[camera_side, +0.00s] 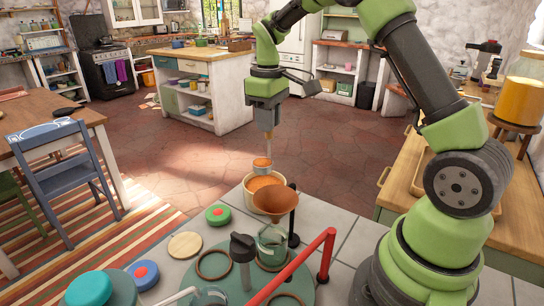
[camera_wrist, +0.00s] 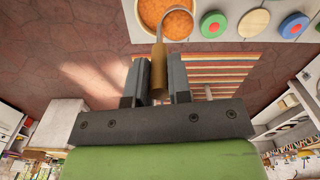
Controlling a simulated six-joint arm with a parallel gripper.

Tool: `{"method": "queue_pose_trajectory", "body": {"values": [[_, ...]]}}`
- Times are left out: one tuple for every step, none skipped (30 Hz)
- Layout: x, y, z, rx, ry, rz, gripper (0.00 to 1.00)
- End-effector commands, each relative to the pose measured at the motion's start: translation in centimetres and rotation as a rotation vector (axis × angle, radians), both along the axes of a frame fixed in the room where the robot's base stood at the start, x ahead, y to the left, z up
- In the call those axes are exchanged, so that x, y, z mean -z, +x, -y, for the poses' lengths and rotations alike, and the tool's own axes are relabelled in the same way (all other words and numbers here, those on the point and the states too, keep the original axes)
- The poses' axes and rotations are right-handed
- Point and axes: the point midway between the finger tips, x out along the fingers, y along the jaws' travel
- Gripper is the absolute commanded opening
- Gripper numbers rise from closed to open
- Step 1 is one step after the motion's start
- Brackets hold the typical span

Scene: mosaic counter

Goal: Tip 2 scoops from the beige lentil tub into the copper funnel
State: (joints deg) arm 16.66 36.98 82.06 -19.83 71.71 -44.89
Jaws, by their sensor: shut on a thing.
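My gripper (camera_side: 267,122) is shut on the wooden handle of a scoop (camera_side: 262,166) that hangs down from it. The scoop's cup is filled with orange lentils. It hangs just above the beige lentil tub (camera_side: 280,204), which also holds orange lentils. In the wrist view my gripper (camera_wrist: 157,78) holds the scoop's handle (camera_wrist: 159,66), and the cup overlaps the tub (camera_wrist: 140,14); the far part of the tub is cut off. The copper funnel (camera_side: 274,203) sits in a dark stand in front of the tub, over a glass jar (camera_side: 271,243). The funnel's inside is partly visible.
A red bent bar (camera_side: 300,262) and a dark-topped grinder-like item (camera_side: 242,246) stand near the funnel on a green round base (camera_side: 222,270). Green (camera_side: 218,215), wooden (camera_side: 185,245) and blue (camera_side: 143,274) round lids lie to the left. Clear tile lies right of the funnel.

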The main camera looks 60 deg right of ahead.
Motion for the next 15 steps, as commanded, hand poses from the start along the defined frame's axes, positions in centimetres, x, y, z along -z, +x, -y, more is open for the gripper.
{"method": "queue_pose_trajectory", "body": {"values": [[-1.0, -0.7, -0.9, 0.029, -0.001, 0.004, 0.00], [-1.6, -1.1, -1.4, 0.053, -0.001, 0.005, 0.00], [-2.4, -1.9, -2.2, 0.089, -0.001, 0.005, 0.00], [-3.0, -2.6, -2.8, 0.119, 0.000, 0.005, 0.00], [-3.5, -3.3, -3.4, 0.151, 0.000, 0.005, 0.00], [-4.3, -4.3, -4.2, 0.192, 0.000, 0.006, 0.00], [-4.7, -5.0, -4.8, 0.223, 0.000, 0.006, 0.00], [-5.1, -5.8, -5.3, 0.251, 0.000, 0.006, 0.00], [-5.6, -6.7, -5.9, 0.288, 0.000, 0.005, 0.00], [-5.9, -7.3, -6.2, 0.313, 0.000, 0.005, 0.00], [-6.1, -7.9, -6.6, 0.335, 0.000, 0.005, 0.00], [-6.4, -8.7, -7.0, 0.363, 0.001, 0.004, 0.00], [-6.6, -9.1, -7.2, 0.382, 0.001, 0.004, 0.00], [-6.7, -9.6, -7.5, 0.399, 0.001, 0.003, 0.00], [-6.9, -10.1, -7.7, 0.418, 0.001, 0.003, 0.00]]}}
